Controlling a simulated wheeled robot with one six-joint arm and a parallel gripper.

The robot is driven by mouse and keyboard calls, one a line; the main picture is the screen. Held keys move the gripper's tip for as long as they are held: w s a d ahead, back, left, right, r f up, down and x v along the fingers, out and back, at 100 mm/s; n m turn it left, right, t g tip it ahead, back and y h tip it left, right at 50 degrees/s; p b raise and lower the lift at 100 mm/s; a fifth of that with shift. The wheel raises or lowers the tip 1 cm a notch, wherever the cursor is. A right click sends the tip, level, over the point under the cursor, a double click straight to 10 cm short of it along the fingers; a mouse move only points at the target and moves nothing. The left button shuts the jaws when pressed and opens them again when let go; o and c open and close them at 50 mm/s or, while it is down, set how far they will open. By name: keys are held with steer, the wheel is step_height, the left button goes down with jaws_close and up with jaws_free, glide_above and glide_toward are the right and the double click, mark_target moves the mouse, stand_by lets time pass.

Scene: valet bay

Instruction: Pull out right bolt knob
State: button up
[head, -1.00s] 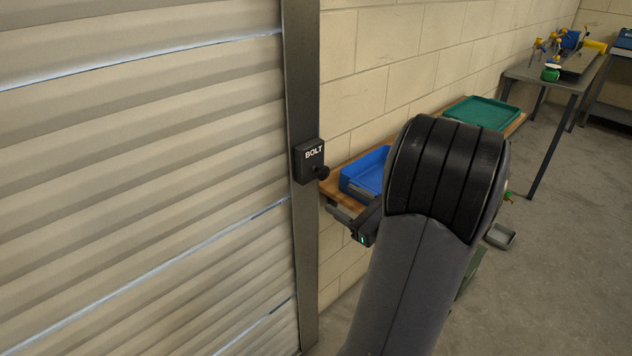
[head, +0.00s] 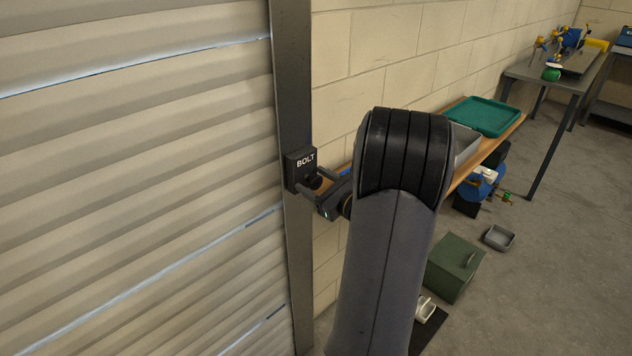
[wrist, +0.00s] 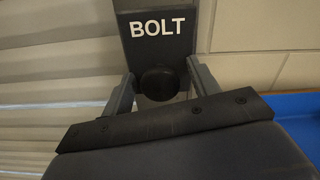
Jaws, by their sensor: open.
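The right bolt knob (head: 314,182) is a round black knob on a dark box marked BOLT (head: 300,166). The box is fixed to the dark metal post at the right edge of the ribbed shutter. In the wrist view the knob (wrist: 158,82) sits below the BOLT lettering on the box (wrist: 160,38). My gripper (head: 318,184) is open at the knob. Its two fingers (wrist: 158,84) stand on either side of the knob, with small gaps visible, so the jaws are around it and not closed on it.
The ribbed shutter (head: 140,180) fills the left. A wooden shelf along the block wall carries a green tray (head: 485,116) and a grey bin (head: 464,146). A green box (head: 454,268) and a small grey tray (head: 498,238) lie on the floor. A workbench (head: 560,78) stands far right.

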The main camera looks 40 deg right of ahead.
mark_target(319, 184)
steer(key=shift+c, duration=0.3)
jaws_close()
steer(key=shift+s+d+b, duration=0.15)
steer(key=shift+s+b, duration=0.25)
steer(key=shift+s, duration=1.55)
steer(key=shift+w+f, duration=0.1)
steer(key=shift+o, duration=0.3)
jaws_free()
steer(key=shift+s, duration=0.2)
steer(key=s+b, duration=0.1)
steer(key=s, duration=0.9)
steer(key=shift+s+d, duration=0.35)
steer(key=shift+d, duration=0.05)
